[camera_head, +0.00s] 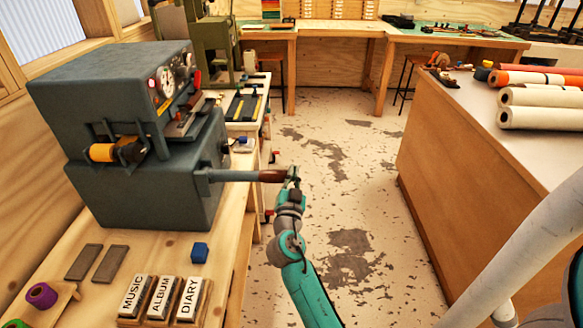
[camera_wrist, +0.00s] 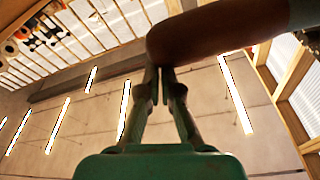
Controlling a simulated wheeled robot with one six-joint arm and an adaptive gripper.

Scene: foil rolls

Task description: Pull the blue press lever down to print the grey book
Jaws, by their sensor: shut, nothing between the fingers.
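The press (camera_head: 150,180) is a blue-grey machine on the wooden bench at the left, with dials on its front. Its lever (camera_head: 232,176) sticks out to the right, about level, and ends in a brown handle (camera_head: 272,176). My gripper (camera_head: 293,176) is at the handle's outer end. In the wrist view the handle (camera_wrist: 215,35) crosses over my shut, empty fingertips (camera_wrist: 160,72); I cannot tell whether they touch it. Two grey flat slabs (camera_head: 83,261) (camera_head: 110,263) lie on the bench in front of the press; I cannot tell whether either is the grey book.
Blocks lettered MUSIC (camera_head: 134,298), ALBUM (camera_head: 161,299) and DIARY (camera_head: 189,299), a small blue cube (camera_head: 199,252) and a purple roll (camera_head: 42,295) are on the near bench. A counter with rolls (camera_head: 540,107) stands at the right. Open floor (camera_head: 340,190) lies between.

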